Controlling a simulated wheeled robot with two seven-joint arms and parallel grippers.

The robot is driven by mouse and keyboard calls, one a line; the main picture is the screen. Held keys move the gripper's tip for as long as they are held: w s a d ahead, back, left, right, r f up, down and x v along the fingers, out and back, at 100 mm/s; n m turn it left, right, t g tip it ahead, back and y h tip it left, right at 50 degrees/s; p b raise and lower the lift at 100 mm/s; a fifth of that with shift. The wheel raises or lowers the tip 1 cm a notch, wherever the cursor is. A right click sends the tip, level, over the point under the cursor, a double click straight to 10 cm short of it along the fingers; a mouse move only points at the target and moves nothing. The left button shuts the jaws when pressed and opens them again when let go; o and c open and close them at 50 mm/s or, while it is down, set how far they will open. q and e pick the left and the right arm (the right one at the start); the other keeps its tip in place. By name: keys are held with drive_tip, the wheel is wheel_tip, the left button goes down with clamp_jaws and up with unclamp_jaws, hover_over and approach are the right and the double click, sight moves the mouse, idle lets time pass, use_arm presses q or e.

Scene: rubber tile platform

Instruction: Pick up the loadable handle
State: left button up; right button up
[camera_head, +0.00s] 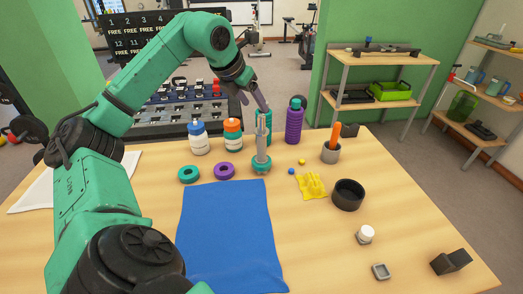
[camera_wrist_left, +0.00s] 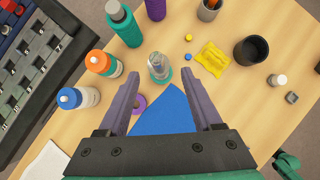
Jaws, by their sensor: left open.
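The loadable handle (camera_head: 261,147) is a grey post standing upright on the table, with a teal ring around its base. It also shows in the left wrist view (camera_wrist_left: 158,67), between and beyond the fingertips. My left gripper (camera_head: 254,99) is open and empty, above the handle and close to its top. In the left wrist view, the purple-grey fingers (camera_wrist_left: 164,73) are spread wide, with nothing held between them. My right gripper is not in view.
A teal bottle (camera_wrist_left: 123,24) and a purple bottle (camera_head: 294,122) stand behind the handle. White-and-orange (camera_head: 233,134) and white-and-blue (camera_head: 199,138) bottles stand left. Teal (camera_head: 188,174) and purple (camera_head: 224,171) rings lie nearby. A blue mat (camera_head: 228,235) lies in front; a yellow cloth (camera_head: 311,186) lies right.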

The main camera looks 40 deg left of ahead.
sight(261, 115)
use_arm(q)
drive_tip(key=x, duration=0.6)
drive_tip(key=p+x, duration=0.1)
drive_tip(key=x, duration=0.2)
drive_tip(key=shift+a, duration=0.25)
drive_tip(key=shift+s, duration=0.1)
clamp_jaws()
drive_tip(key=shift+r, duration=0.1)
idle(0.5)
drive_tip(key=shift+a, duration=0.1)
